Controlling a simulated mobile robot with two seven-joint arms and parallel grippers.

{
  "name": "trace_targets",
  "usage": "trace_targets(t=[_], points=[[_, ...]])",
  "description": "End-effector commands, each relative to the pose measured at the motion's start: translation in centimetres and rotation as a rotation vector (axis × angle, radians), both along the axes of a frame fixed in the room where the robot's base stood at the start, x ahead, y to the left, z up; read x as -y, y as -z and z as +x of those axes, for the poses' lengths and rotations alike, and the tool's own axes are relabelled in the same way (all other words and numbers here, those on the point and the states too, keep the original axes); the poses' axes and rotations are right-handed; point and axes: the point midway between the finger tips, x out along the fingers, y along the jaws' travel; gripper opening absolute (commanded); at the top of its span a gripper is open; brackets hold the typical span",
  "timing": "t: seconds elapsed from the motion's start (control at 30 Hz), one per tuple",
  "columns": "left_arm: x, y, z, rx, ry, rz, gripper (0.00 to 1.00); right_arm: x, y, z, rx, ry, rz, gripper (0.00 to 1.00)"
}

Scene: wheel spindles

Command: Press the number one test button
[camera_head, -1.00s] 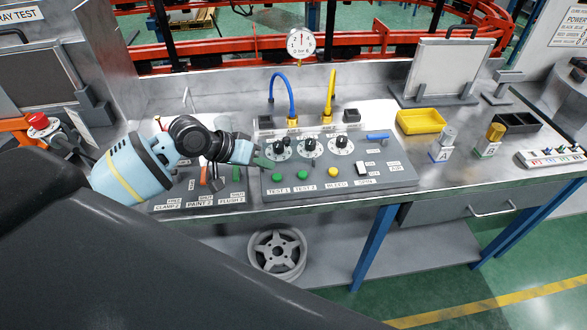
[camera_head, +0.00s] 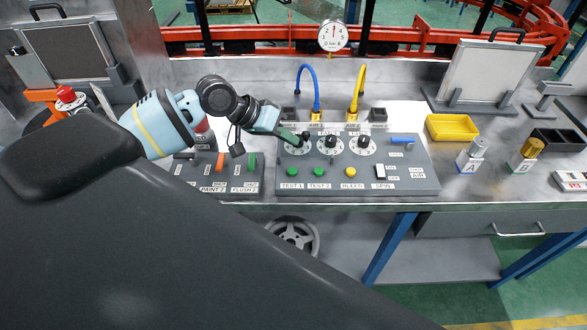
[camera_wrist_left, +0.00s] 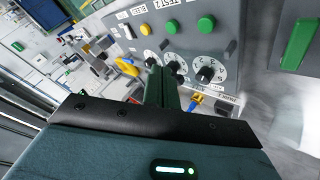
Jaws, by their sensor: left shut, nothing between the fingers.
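The number one test button is the left green button (camera_head: 292,171), above the TEST 1 label on the grey control panel (camera_head: 405,181). In the left wrist view it is the right of two round green buttons (camera_wrist_left: 206,24). My left gripper (camera_head: 302,138) is shut and empty, above the panel at the left dial, farther back than the button and apart from it. Its closed fingers (camera_wrist_left: 164,85) point at the panel in the left wrist view. The second green button (camera_head: 318,171) is just right of the first. My right gripper is out of view.
A yellow button (camera_head: 350,172), a white switch (camera_head: 380,171) and a blue lever (camera_head: 402,140) share the panel. Blue (camera_head: 311,85) and yellow (camera_head: 359,88) hoses rise behind the dials. A second panel with a green switch (camera_head: 252,162) stands left. A yellow tray (camera_head: 453,127) sits right.

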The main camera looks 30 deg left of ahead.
Motion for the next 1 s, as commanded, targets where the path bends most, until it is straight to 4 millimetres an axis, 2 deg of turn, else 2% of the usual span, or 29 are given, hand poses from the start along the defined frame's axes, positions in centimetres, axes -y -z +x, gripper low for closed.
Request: trace_targets(t=[0.03,0.4,0.7,1.0], points=[[0.0,1.3,-0.1,-0.012,0.000,0.001,0.00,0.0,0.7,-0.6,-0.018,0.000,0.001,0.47],[0.0,6.1,-0.2,-0.012,0.001,0.002,0.00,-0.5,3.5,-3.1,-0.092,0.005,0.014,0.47],[0.0,7.7,-0.1,-0.005,-0.001,0.000,0.00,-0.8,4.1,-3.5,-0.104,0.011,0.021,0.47],[0.0,7.8,0.0,-0.002,0.000,0.001,0.00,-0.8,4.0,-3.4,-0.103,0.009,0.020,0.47]])
